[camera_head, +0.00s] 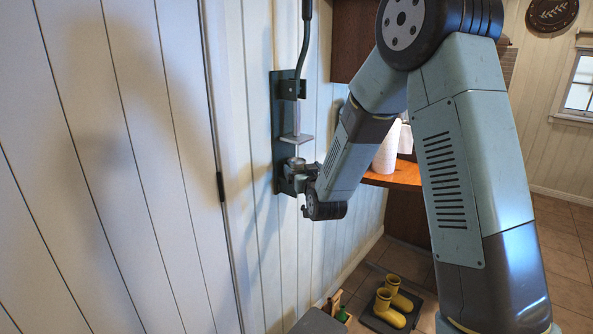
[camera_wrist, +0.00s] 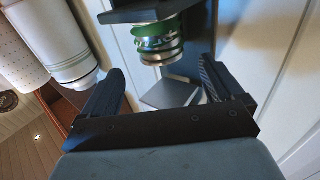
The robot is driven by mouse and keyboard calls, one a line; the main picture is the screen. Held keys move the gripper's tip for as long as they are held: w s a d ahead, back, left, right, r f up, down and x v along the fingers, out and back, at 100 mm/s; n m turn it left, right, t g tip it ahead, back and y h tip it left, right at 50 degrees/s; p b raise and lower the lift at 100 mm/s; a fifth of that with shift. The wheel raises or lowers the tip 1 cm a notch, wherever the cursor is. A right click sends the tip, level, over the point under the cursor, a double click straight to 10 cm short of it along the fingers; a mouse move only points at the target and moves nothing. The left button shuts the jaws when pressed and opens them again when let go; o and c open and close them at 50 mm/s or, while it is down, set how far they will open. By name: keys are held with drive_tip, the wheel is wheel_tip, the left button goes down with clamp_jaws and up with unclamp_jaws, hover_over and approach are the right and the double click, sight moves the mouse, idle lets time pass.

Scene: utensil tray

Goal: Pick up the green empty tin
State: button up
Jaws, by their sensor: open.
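The green tin (camera_wrist: 156,42), with a silvery rim, shows at the top middle of the wrist view. It sits against a dark plate of a wall-mounted device, which hides part of it. My gripper (camera_wrist: 160,74) is open, its two black fingers apart, and the tin lies just beyond the gap between them. Nothing is held. In the head view my gripper (camera_head: 304,178) is at the lower part of the device (camera_head: 287,115), close to the wall. The tin cannot be made out clearly there.
The device has a long dark lever (camera_head: 303,50) above and a flat grey plate (camera_wrist: 170,93). A white roll (camera_head: 385,152) stands on a wooden shelf (camera_head: 400,176) to the right. Yellow boots (camera_head: 391,302) stand on a dark mat below. The white wall (camera_head: 120,180) is close on the left.

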sight(299, 164)
drive_tip(key=shift+x, duration=2.7)
drive_tip(key=shift+c, duration=0.4)
clamp_jaws()
